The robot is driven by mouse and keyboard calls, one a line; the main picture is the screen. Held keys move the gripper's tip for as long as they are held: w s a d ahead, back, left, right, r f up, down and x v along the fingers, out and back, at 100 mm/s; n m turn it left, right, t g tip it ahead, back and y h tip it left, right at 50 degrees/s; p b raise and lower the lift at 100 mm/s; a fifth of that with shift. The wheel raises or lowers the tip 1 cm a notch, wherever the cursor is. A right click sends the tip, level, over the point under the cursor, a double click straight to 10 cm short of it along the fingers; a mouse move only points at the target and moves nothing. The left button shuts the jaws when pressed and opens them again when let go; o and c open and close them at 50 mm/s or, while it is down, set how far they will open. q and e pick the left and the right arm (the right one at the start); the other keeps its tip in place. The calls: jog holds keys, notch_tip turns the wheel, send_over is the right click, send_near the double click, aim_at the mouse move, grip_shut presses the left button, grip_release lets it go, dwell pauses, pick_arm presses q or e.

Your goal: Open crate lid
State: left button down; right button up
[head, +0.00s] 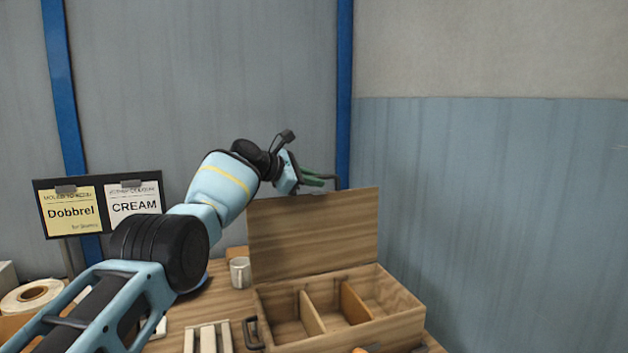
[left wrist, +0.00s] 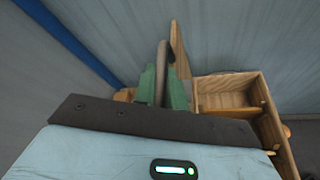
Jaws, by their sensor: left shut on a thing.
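The wooden crate (head: 345,335) stands on the table, with its inside showing as three compartments. Its wooden lid (head: 318,235) stands up roughly vertical at the crate's back edge. My left gripper (head: 320,180) is at the lid's top edge, its green fingers shut on a dark lid handle (head: 337,183). In the left wrist view, the green fingers (left wrist: 163,88) close around a greyish bar beside the lid (left wrist: 181,55), which is seen nearly edge-on. The crate (left wrist: 228,88) shows open to the right there. My right gripper is not in view.
A light mug (head: 240,272) stands left of the lid. A slatted wooden rack (head: 208,338) is left of the crate. A board with two signs (head: 98,205) and a tape roll (head: 30,296) are farther left. A wall rises behind; the space above the crate is clear.

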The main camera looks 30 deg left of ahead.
aim_at(292, 198)
pick_arm(q)
jog(key=shift+f, duration=0.1)
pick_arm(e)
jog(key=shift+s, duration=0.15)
pick_arm(q)
jog(key=c, duration=1.5)
grip_release()
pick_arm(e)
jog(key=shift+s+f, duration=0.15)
pick_arm(q)
jog(key=shift+o, duration=0.2)
